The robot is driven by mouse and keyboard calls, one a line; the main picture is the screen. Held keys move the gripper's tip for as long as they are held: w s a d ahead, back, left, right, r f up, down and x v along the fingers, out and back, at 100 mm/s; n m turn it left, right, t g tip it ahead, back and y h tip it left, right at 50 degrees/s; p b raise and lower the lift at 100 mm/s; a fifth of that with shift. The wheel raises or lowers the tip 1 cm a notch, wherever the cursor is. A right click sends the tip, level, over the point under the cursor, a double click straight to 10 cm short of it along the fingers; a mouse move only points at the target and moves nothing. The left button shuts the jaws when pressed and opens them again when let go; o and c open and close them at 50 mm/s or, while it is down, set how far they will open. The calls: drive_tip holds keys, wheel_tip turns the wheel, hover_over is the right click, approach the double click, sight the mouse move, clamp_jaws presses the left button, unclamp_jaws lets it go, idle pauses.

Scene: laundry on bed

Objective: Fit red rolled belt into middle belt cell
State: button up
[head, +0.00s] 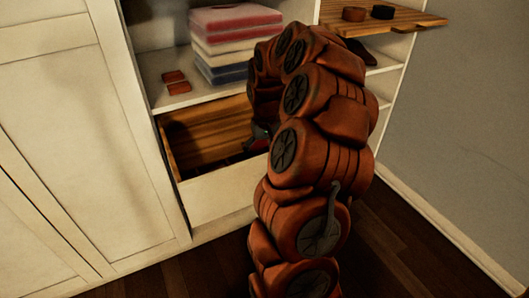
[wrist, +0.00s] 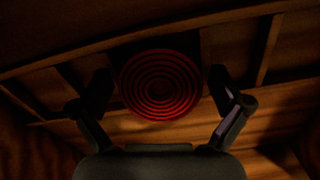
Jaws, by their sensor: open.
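The red rolled belt (wrist: 160,85) shows in the wrist view as a round coil of rings, between the two fingers. My gripper (wrist: 161,80) is open, with one dark finger on each side of the belt; I cannot tell whether either finger touches it. The belt is at the row of cells in the wooden drawer (wrist: 262,48), between two thin dividers. It covers part of the cell edge, and I cannot tell how deep it sits. In the head view my gripper (head: 260,137) is low inside the open drawer (head: 205,196), mostly hidden by my arm.
Folded clothes (head: 228,45) and small reddish-brown items (head: 176,82) lie on the shelf above the drawer. Two rolled belts, one brown (head: 354,13) and one dark (head: 383,12), sit on a wooden pull-out board (head: 420,22). The drawer walls stand close around my gripper.

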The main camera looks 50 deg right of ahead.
sight(265, 151)
wheel_tip(265, 151, up, 12)
drive_tip(key=p, duration=0.2)
idle(0.4)
idle(0.5)
